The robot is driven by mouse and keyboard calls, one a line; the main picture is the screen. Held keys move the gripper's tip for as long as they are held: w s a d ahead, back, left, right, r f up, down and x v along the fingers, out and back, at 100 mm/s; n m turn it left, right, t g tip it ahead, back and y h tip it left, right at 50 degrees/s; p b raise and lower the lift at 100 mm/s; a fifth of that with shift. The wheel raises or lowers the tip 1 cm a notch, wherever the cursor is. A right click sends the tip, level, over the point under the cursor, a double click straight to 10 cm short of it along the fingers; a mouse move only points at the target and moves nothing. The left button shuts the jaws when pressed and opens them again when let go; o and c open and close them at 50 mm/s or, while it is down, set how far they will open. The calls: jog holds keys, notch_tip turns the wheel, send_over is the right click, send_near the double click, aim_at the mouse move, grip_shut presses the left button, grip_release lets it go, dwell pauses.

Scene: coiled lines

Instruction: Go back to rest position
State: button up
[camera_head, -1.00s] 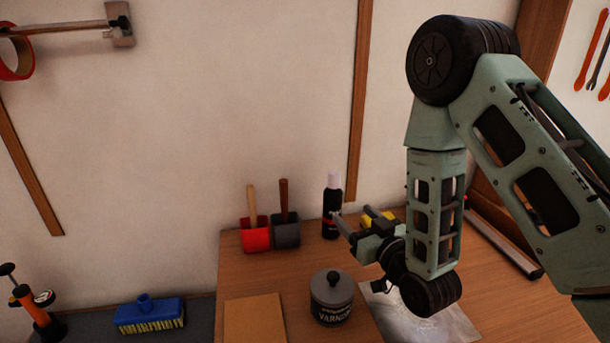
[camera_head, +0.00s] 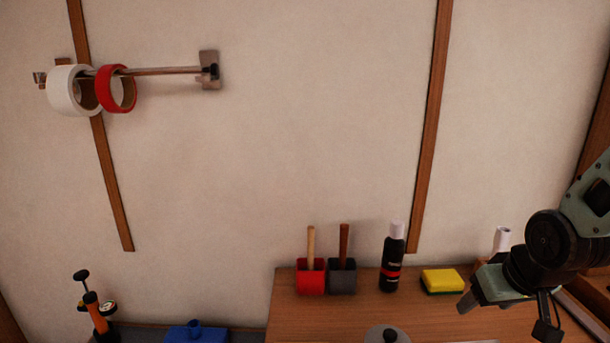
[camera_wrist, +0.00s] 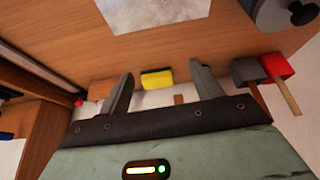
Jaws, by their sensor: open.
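My gripper (camera_head: 508,316) is at the lower right of the head view, over the right part of the wooden table (camera_head: 330,315). In the wrist view my gripper (camera_wrist: 162,90) shows its two fingers spread apart with nothing between them that it grips. The sponge also shows beyond the fingers in the wrist view (camera_wrist: 157,78).
A lidded tin (camera_head: 386,335) is at the bottom edge. White tape (camera_head: 64,92) and red tape (camera_head: 128,90) hang on a rod. The wall space between is clear.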

jog(key=s+d+r+g, duration=0.1)
jog(key=s+r+g, duration=0.1)
jog(key=s, duration=0.3)
jog(key=s+a+r+n+g, duration=0.1)
jog(key=s+a+n, duration=0.2)
jog(key=s+a, duration=0.4)
jog(key=s+a+r+n+g, duration=0.1)
jog(key=s+a+n, duration=0.3)
jog(key=a, duration=0.7)
jog(key=s+g, duration=0.1)
jog(key=s, duration=0.1)
jog(key=shift+s, duration=0.35)
jog(key=shift+a, duration=0.1)
